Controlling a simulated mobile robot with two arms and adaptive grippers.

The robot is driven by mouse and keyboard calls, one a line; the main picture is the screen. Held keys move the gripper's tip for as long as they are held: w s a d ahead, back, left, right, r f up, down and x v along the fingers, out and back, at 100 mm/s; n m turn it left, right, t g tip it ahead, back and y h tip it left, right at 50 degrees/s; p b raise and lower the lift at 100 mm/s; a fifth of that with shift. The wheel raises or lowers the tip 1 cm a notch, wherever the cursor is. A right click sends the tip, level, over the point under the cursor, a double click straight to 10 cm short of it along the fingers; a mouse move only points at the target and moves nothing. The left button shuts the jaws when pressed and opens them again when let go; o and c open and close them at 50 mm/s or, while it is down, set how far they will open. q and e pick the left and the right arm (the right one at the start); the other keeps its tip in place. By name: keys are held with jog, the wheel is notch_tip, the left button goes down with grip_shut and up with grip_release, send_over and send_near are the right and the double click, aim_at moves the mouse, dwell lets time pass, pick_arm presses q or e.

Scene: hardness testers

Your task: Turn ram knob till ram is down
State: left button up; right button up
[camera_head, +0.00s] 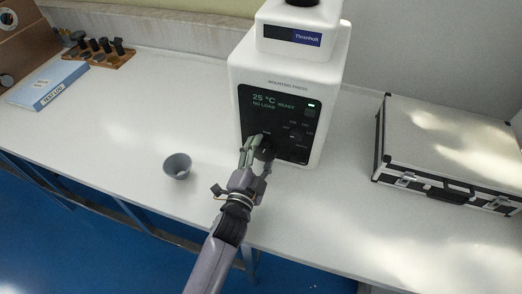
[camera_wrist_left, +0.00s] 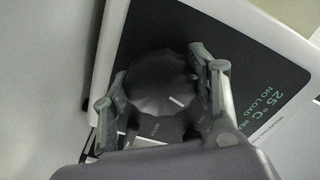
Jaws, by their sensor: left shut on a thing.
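A white mounting press (camera_head: 290,70) stands on the bench, with a black front panel that reads 25 °C, NO LOAD and READY. The dark ram knob (camera_head: 264,149) sits low on the left of this panel. In the left wrist view the round, scalloped knob (camera_wrist_left: 160,84) fills the space between my fingers, with a light mark on its face. My left gripper (camera_head: 256,150) is shut on the knob, one finger on each side; it also shows in the left wrist view (camera_wrist_left: 160,95). The ram itself cannot be made out. My right gripper is not in view.
A small grey cup (camera_head: 177,166) stands on the bench left of my arm. A silver case (camera_head: 450,150) lies at the right. A blue test log binder (camera_head: 48,85) and a wooden rack (camera_head: 100,54) of dark tools are at the far left. Bench between is clear.

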pick_arm(q)
jog(key=shift+f+n, duration=0.1)
jog(key=shift+n, duration=0.8)
jog(key=o, duration=1.2)
jog(key=shift+c, duration=0.2)
jog(key=v, duration=1.2)
